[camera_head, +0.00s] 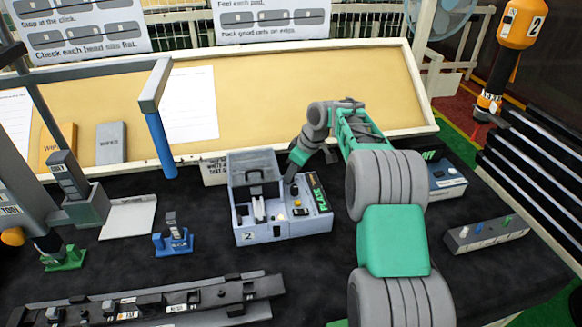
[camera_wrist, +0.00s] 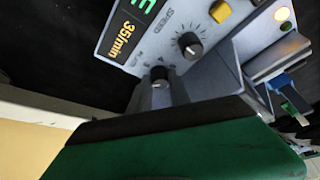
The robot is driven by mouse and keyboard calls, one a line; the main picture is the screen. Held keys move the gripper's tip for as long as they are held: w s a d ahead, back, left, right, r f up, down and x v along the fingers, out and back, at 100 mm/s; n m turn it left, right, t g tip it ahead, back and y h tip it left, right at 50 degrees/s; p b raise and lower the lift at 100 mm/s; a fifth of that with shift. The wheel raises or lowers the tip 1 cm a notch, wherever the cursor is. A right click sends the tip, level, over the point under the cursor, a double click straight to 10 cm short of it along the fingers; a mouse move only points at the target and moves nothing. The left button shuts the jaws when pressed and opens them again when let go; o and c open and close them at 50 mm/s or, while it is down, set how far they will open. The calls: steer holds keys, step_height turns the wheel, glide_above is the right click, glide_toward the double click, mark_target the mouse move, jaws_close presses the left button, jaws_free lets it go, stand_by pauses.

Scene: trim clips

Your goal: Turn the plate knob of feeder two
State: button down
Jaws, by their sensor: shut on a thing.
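Feeder two (camera_head: 262,232) is a grey-blue box marked 2 in the middle of the black bench, with a clear-lidded bay on its left and a control panel on its right. My gripper (camera_head: 291,179) reaches down to the panel's far left corner. In the wrist view, the plate knob (camera_wrist: 159,74), small and dark with a pale pointer mark, sits between the two grey fingertips of my gripper (camera_wrist: 161,90), which is shut on it. The fingers hide its sides. The larger black speed knob (camera_wrist: 188,44) is beside it, clear of the fingers.
Another blue-grey box (camera_head: 447,186) stands right, partly behind my arm. A grey switch box (camera_head: 487,234) is further right. A black rail (camera_head: 150,302) lies in front.

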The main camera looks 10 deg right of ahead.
steer(key=shift+r+n+g+p, duration=0.25)
steer(key=shift+n+g+p, duration=0.15)
steer(key=shift+n+p, duration=0.8)
steer(key=shift+w+f+n+y+p, duration=0.15)
steer(key=shift+n+y+p, duration=0.15)
steer(key=shift+n+p, duration=0.45)
steer(key=c, duration=1.5)
jaws_free()
steer(key=p+v, duration=0.1)
steer(key=v, duration=0.6)
steer(key=shift+d+r+p, duration=0.2)
steer(key=shift+r+p, duration=0.15)
steer(key=shift+p, duration=0.05)
